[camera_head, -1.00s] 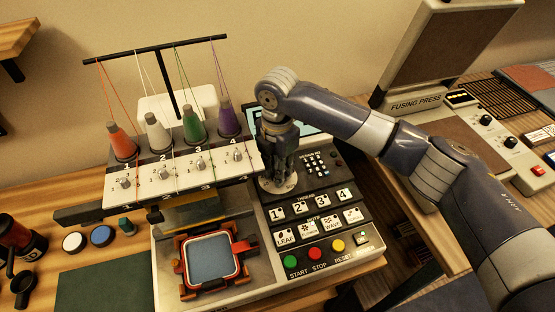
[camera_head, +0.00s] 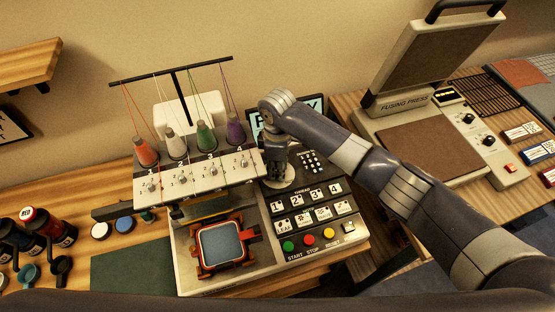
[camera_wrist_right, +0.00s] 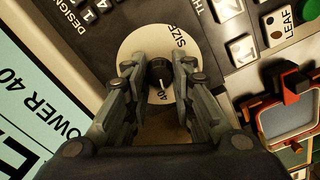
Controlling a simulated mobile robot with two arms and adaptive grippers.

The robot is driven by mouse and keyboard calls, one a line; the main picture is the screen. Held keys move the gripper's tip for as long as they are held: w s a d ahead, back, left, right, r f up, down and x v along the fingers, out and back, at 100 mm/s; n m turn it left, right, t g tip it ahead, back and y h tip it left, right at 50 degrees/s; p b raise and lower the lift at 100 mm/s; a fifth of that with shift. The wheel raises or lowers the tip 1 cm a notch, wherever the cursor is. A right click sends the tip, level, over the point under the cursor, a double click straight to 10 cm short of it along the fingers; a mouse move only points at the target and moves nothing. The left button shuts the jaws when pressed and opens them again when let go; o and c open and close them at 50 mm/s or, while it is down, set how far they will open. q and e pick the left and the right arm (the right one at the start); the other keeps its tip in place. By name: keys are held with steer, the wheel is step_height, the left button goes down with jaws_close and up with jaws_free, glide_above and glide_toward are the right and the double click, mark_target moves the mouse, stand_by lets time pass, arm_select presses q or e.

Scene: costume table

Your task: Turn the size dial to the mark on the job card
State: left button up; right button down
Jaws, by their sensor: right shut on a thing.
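The size dial is a black knob (camera_wrist_right: 160,72) on a pale round plate (camera_wrist_right: 140,47) marked SIZE. Its white pointer line points down the wrist picture, about at the printed 40. My right gripper (camera_wrist_right: 159,67) is shut on the knob, one finger at each side. In the head view my right gripper (camera_head: 277,176) comes down onto the plate (camera_head: 287,181) and hides the knob. Other size marks are hidden behind the fingers. A pale blue panel (camera_wrist_right: 25,100) in the wrist view shows cut-off text ending "OWER 40". My left gripper is out of view.
The embroidery machine's thread cones (camera_head: 205,138) stand close left of my right gripper. Push buttons (camera_head: 306,197) lie just in front of the dial. An orange hoop (camera_head: 222,245) sits at the machine's front. A fusing press (camera_head: 430,140) stands to the right.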

steer(key=m+p, duration=0.4)
steer(key=m, duration=0.1)
steer(key=shift+r+m, duration=0.15)
steer(key=shift+m, duration=0.15)
steer(key=shift+m+p, duration=1.05)
steer(key=shift+m, duration=0.75)
steer(key=c, duration=1.3)
jaws_free()
step_height(320, 180, up, 12)
steer(key=shift+f, duration=0.15)
steer(key=shift+s+f, duration=0.1)
